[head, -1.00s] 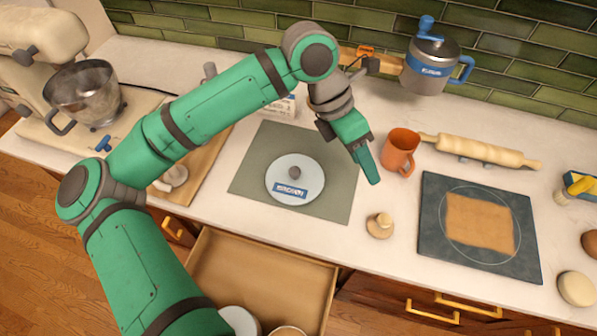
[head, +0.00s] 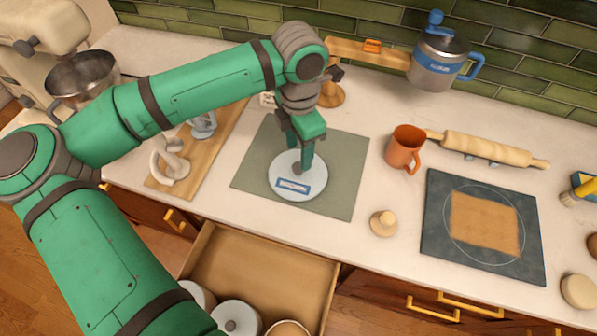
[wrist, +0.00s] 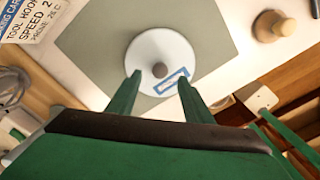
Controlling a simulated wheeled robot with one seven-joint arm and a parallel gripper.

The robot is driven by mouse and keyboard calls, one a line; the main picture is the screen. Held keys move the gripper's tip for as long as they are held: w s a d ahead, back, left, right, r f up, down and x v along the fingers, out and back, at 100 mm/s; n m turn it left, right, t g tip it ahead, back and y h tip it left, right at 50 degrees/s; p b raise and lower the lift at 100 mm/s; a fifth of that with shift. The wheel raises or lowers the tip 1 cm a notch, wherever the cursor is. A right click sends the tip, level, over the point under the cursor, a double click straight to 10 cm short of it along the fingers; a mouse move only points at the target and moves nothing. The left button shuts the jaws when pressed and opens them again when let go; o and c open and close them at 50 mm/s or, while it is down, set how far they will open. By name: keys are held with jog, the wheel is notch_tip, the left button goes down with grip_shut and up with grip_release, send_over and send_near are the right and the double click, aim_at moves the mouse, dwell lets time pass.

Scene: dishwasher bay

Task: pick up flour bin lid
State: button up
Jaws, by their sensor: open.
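The flour bin lid (head: 297,186) is a round pale disc with a dark central knob and a blue-framed label. It lies flat on the grey-green mat (head: 345,175) on the counter. In the wrist view the lid (wrist: 150,48) shows just ahead of the fingertips, with its knob (wrist: 160,69) roughly between the two fingers. My gripper (head: 301,165) is open and empty above the lid, pointing down. In the wrist view my gripper (wrist: 160,80) has its fingers apart on either side of the knob. The gripper hides part of the lid in the head view.
An open drawer (head: 265,265) with round lidded containers (head: 237,318) lies below the counter edge. An orange mug (head: 405,148), a small wooden-knobbed piece (head: 383,222) and a dark board (head: 485,227) stand to the right. Mixer tools (head: 172,165) lie on a wooden board at left.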

aim_at(298, 166)
jog(key=shift+f, duration=2.6)
grip_shut()
